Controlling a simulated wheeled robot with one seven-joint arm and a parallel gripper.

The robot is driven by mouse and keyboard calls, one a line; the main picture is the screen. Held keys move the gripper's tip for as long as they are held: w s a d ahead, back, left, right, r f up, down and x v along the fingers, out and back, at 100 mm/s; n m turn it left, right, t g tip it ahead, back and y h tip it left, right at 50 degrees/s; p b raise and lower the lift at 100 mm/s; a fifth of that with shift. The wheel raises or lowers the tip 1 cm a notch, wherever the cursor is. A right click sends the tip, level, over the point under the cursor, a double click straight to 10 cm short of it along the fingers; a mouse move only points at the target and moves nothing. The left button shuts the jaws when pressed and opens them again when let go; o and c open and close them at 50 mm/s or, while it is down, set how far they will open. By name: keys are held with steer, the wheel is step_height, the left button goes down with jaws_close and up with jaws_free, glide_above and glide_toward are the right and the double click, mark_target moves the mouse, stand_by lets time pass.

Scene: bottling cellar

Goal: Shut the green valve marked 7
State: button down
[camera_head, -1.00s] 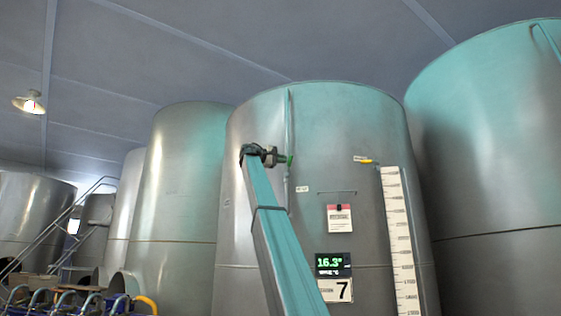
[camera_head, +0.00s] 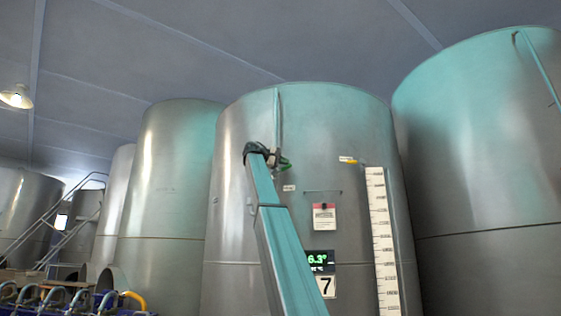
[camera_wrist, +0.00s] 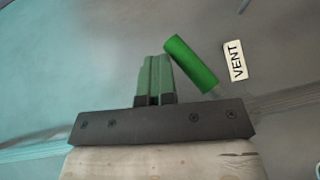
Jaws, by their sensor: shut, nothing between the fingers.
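The green valve handle (camera_head: 285,166) is on the thin vertical pipe on the front of the big steel tank (camera_head: 350,130). The tank carries a plate with a black 7 (camera_head: 326,286). In the wrist view the handle (camera_wrist: 190,63) is a green bar lying aslant, beside a small label reading VENT (camera_wrist: 233,60). My gripper (camera_head: 275,158) is up at the handle, partly in front of the pipe. In the wrist view its fingers (camera_wrist: 154,62) are shut and empty, just left of the handle. I cannot tell whether they touch it. The valve body is hidden.
A yellow-handled fitting (camera_head: 348,161) and a white level scale (camera_head: 382,240) are on the same tank, to the right. A temperature display (camera_head: 319,261) is above the 7. Other steel tanks stand either side. Blue-framed equipment (camera_head: 75,300) is at the lower left.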

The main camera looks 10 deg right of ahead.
mark_target(288, 166)
steer(key=shift+s+d+f+m+y, duration=0.2)
steer(key=shift+d+f+m+y, duration=0.45)
steer(key=shift+y, duration=0.45)
steer(key=shift+s+d+f+m+y, duration=0.1)
steer(key=shift+d+f+m+y, duration=0.15)
steer(key=shift+f+m+y, duration=0.4)
steer(key=shift+y, duration=0.35)
steer(key=shift+a, duration=0.1)
